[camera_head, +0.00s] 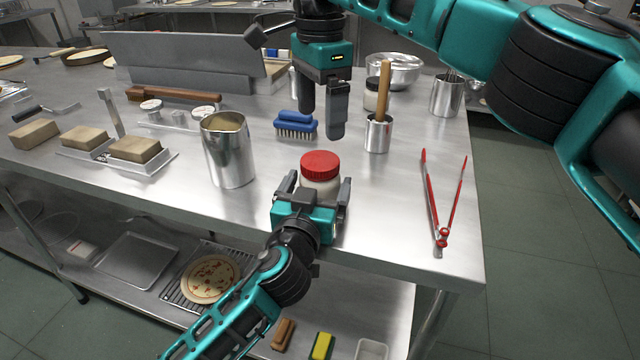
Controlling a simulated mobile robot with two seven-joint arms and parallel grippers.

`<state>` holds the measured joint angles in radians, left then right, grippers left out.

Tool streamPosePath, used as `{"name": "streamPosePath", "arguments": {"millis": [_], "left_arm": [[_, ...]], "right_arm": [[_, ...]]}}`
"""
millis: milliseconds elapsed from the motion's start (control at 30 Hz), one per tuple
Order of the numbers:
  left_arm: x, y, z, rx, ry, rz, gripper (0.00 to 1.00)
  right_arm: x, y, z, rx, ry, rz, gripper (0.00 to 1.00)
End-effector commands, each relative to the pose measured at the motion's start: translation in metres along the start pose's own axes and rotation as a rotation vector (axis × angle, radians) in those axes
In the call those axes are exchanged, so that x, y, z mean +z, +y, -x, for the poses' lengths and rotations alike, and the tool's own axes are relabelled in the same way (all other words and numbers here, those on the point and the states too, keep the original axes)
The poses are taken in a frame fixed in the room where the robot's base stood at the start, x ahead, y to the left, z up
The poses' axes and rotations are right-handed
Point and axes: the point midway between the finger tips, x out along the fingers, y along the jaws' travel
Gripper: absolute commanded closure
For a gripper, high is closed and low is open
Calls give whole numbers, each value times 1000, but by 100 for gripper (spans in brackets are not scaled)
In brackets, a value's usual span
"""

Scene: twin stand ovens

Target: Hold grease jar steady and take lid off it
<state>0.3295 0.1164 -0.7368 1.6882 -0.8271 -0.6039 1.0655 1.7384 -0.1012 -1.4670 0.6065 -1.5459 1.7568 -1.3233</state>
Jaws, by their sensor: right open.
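The grease jar (318,186) is a pale jar near the front edge of the steel table, with its red lid (320,165) on top. My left gripper (318,190) comes from below with one finger on each side of the jar; the jar fills the space between them, and it stands upright. My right gripper (321,120) hangs above and slightly behind the lid, fingers pointing down, open and empty, apart from the lid.
A steel pitcher (228,150) stands left of the jar, and a blue brush (296,126) lies behind it. A steel cup (378,134) with a wooden handle and red tongs (443,205) are to the right. Sponges (135,149) lie at left.

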Motion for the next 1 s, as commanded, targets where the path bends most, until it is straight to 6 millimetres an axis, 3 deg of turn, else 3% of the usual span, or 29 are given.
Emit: {"name": "streamPosePath", "arguments": {"millis": [67,800,933,1000], "left_arm": [[0,0,0,0,0,0,15],[0,0,0,-1,-1,-1,86],[0,0,0,-1,-1,-1,99],[0,0,0,-1,-1,-1,100]], "right_arm": [[0,0,0,0,0,0,8],[0,0,0,0,0,-6,8],[0,0,0,0,0,-73,8],[0,0,0,0,0,-153,8]]}}
